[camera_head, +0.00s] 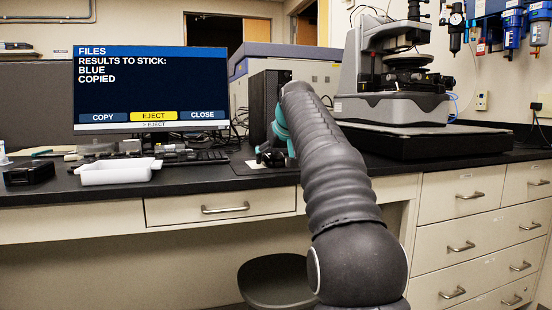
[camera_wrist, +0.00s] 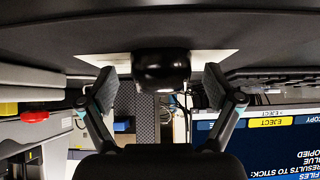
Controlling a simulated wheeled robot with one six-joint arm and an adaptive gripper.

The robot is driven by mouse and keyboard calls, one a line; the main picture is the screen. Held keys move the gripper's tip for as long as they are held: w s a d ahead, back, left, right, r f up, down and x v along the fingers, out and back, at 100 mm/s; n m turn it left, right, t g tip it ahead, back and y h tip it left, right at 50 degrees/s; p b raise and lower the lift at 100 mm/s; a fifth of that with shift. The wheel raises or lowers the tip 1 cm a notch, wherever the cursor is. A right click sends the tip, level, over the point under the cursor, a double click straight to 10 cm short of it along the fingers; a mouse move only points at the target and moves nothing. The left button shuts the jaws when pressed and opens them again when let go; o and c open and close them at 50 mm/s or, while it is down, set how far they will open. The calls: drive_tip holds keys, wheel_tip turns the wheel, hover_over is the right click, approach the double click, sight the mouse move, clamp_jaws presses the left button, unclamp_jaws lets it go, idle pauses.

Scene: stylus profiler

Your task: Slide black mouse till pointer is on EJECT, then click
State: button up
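The black mouse (camera_wrist: 161,72) sits on a pale mat (camera_wrist: 218,60) in the upside-down wrist view. My gripper (camera_wrist: 160,88) has its two fingers spread, one on each side of the mouse, with a gap showing on both sides. In the head view my gripper (camera_head: 272,155) is low at the desk, and I cannot pick out the mouse there. The monitor (camera_head: 150,90) reads FILES, RESULTS TO STICK: BLUE, COPIED. Its EJECT button (camera_head: 154,116) is yellow, while COPY (camera_head: 102,117) and CLOSE (camera_head: 204,115) are blue. The line below reads "> EJECT". I see no separate pointer arrow.
A keyboard (camera_head: 200,158) lies left of my gripper. A white tray (camera_head: 117,171) and a black box (camera_head: 28,174) stand on the dark desk further left. A black computer tower (camera_head: 262,100) stands behind my gripper. A microscope-like instrument (camera_head: 395,105) stands at the right.

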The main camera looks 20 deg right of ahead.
sight(276, 155)
drive_tip(key=shift+c, duration=0.3)
wheel_tip(276, 155, up, 5)
drive_tip(key=p, duration=0.5)
drive_tip(key=shift+a, duration=0.1)
drive_tip(key=shift+r+p, duration=0.85)
drive_tip(key=shift+r, duration=0.2)
drive_tip(key=v, duration=1.2)
